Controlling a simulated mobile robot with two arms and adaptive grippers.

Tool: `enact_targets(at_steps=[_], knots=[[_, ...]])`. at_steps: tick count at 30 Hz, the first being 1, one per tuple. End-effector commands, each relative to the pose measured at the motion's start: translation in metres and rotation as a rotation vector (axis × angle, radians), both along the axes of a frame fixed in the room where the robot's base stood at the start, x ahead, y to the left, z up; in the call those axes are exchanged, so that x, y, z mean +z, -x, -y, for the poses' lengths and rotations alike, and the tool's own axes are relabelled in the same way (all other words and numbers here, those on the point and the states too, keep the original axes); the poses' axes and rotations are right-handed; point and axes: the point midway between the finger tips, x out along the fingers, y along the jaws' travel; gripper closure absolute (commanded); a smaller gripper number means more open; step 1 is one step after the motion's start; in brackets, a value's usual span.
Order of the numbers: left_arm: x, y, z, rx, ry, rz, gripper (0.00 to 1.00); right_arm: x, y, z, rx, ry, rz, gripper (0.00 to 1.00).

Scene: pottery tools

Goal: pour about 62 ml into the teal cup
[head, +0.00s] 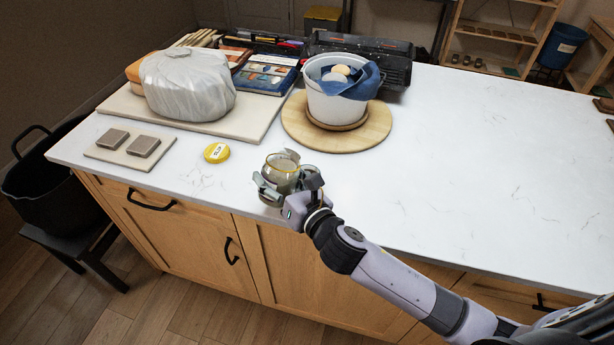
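My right gripper (287,187) comes in from the lower right, with its fingers closed around a glass jar (284,166) near the counter's front edge. The jar is open at the top, looks upright and has tan or cloudy contents. I cannot tell whether its base touches the counter, because the gripper hides its lower part. A yellow lid (217,152) with a white label lies flat on the counter to the left of the jar. I see no teal cup in this view. My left gripper is not in view.
Behind the jar, a white bucket (338,104) with blue cloth stands on a round wooden board (293,122). The white counter (480,160) is clear at right.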

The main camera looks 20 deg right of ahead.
Motion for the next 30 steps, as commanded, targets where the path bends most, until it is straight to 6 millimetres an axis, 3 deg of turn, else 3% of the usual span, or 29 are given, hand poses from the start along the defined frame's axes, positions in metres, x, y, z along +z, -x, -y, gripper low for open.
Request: enact_targets(at_steps=[6, 19, 30], knots=[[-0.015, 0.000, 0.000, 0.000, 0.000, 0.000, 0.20, -0.011, 0.003, -0.006, 0.001, 0.109, 0.070, 0.97], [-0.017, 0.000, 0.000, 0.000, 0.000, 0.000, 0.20, -0.013, 0.004, -0.007, 0.001, 0.133, 0.085, 0.97], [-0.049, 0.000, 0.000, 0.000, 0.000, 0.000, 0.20, -0.044, 0.008, -0.013, 0.001, 0.268, 0.166, 0.97]])
